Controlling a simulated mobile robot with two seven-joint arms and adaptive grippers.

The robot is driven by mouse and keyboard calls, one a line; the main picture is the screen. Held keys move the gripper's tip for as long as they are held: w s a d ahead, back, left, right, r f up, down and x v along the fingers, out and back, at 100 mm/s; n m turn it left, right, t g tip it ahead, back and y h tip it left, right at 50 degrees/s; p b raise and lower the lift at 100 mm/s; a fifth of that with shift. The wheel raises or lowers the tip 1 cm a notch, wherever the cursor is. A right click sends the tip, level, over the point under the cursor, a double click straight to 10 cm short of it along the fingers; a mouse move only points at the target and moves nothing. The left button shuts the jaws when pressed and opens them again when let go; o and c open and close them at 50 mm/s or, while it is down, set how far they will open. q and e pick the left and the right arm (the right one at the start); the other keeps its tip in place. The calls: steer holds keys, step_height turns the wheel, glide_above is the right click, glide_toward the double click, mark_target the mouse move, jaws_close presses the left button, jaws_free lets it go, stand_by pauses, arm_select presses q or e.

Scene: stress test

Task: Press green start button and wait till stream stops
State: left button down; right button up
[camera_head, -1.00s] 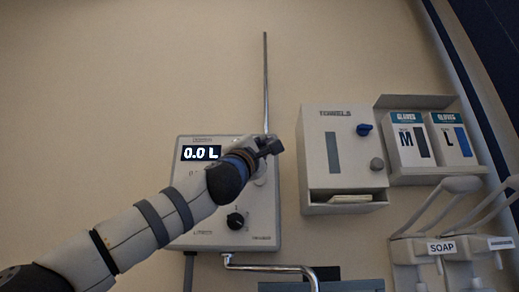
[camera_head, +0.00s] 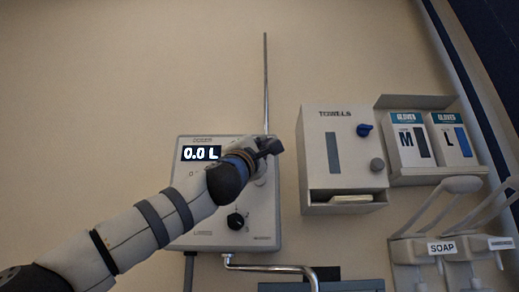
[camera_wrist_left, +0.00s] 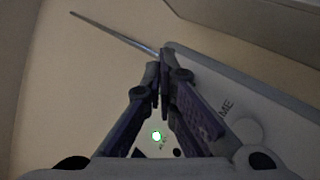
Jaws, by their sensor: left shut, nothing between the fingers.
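The grey wall dispenser box (camera_head: 262,225) has a display (camera_head: 201,153) reading 0.0 L and a black knob (camera_head: 235,221) low on its front. My left gripper (camera_head: 270,148) is in front of the box's upper right part, and my arm covers much of its face. In the left wrist view, the gripper fingers (camera_wrist_left: 159,68) are shut and empty. A small glowing green button (camera_wrist_left: 157,136) shows between the finger bases in that view; it is hidden in the head view. I cannot tell whether the fingertips touch the box. My right gripper is not in view.
A thin metal rod (camera_head: 265,80) rises above the box, and a bent metal spout (camera_head: 275,267) lies below it. A towel dispenser (camera_head: 315,160), glove boxes (camera_head: 405,145) and a soap dispenser (camera_head: 440,247) are to the right. The upper left wall is bare.

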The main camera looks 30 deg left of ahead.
arm_select(q)
steer(key=shift+w, duration=0.1)
steer(key=shift+w+a, duration=0.15)
steer(key=shift+w, duration=0.2)
steer(key=shift+w+a, duration=0.2)
steer(key=shift+w, duration=0.2)
stand_by(0.6)
steer(key=shift+s+d, duration=0.3)
steer(key=shift+s, duration=0.5)
